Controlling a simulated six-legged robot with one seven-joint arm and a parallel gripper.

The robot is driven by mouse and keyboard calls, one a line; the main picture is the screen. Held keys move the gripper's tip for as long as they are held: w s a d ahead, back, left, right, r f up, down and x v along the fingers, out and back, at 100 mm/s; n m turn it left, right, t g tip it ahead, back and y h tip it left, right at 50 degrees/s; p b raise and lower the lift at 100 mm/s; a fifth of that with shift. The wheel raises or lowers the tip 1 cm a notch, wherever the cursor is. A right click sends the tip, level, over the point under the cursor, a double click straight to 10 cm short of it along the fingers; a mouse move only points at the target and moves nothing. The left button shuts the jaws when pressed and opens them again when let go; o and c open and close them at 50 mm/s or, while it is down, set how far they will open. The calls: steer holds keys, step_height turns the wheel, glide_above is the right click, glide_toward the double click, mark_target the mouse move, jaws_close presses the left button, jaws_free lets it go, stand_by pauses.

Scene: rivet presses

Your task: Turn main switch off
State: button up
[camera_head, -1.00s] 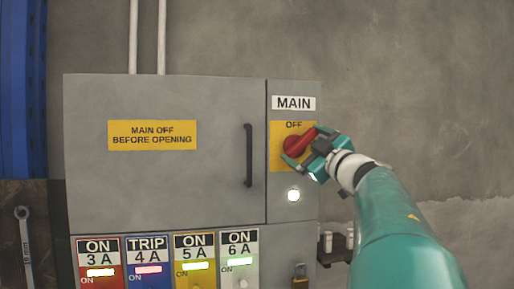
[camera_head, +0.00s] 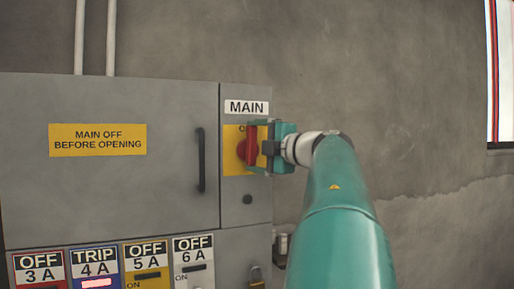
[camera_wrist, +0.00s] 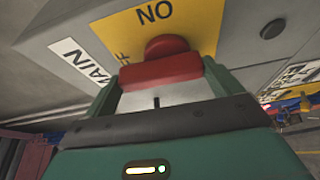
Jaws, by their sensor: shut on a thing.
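The main switch has a red handle (camera_head: 252,146) on a yellow plate (camera_head: 231,166) under the MAIN label (camera_head: 246,107) on the grey cabinet. My gripper (camera_head: 259,147) reaches in from the right and is shut on the handle. The handle looks about upright in the head view, and the gripper partly hides the plate's OFF lettering. In the wrist view, the red handle (camera_wrist: 160,71) lies across between the two fingers of my gripper (camera_wrist: 161,88). The lamp (camera_head: 247,199) below the switch is dark.
The cabinet door (camera_head: 110,190) has a black handle (camera_head: 201,160) and a yellow warning sign (camera_head: 98,140). Below, breakers 3 A, 5 A and 6 A show OFF, and 4 A (camera_head: 94,268) shows TRIP with a lit strip.

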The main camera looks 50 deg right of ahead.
steer(key=shift+w+n, duration=0.1)
steer(key=shift+n, duration=0.2)
steer(key=o, duration=0.6)
steer(key=shift+d, duration=0.1)
steer(key=shift+o, duration=0.5)
steer(key=s+a, duration=0.2)
steer(key=s, duration=1.1)
steer(key=shift+s, duration=0.3)
